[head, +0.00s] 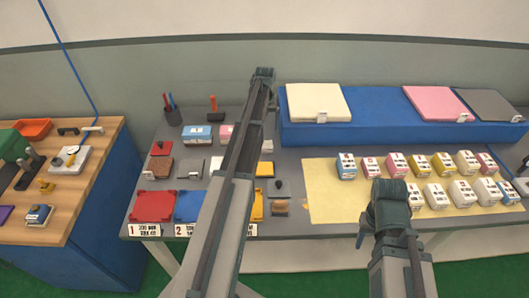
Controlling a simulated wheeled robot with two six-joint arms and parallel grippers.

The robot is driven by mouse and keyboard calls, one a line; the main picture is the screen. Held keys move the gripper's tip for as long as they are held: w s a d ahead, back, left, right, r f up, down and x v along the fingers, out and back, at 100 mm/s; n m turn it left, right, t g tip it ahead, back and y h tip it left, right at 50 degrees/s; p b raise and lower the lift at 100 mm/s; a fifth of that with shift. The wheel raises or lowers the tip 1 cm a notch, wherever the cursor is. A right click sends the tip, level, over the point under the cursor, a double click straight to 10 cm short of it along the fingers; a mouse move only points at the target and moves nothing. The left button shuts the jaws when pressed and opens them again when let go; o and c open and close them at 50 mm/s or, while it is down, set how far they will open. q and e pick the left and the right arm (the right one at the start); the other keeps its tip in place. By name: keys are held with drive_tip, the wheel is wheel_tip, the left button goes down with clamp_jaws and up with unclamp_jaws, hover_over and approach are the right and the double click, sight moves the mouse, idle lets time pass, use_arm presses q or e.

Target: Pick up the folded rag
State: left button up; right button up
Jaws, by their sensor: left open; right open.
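I cannot tell for sure which thing is the folded rag. A flat purple piece (5,214), cut off by the left picture edge on the wooden bench, could be folded cloth. My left gripper (263,76) is at the far end of the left arm, above the back of the grey table and far to the right of the purple piece. My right gripper (374,225) is over the front edge of the table, in front of the cream mat. Both are open. Their fingers show poorly, and I see nothing held in them.
The wooden bench (60,224) holds an orange tray (33,129) and several tools. The grey table (330,146) carries red and blue trays, small boxes on a cream mat (335,205), and a blue platform (380,128) with pads. A gap separates bench and table.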

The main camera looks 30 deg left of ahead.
use_arm(q)
drive_tip(key=b, duration=0.3)
hover_over(265, 144)
drive_tip(key=f, duration=0.4)
drive_tip(key=shift+w+a+f, duration=0.1)
drive_tip(key=shift+w+f, duration=0.1)
drive_tip(key=shift+w, duration=0.05)
drive_tip(key=f+b, duration=0.5)
drive_tip(key=shift+s+f, duration=0.1)
drive_tip(key=shift+s, duration=0.2)
drive_tip(key=c, duration=1.1)
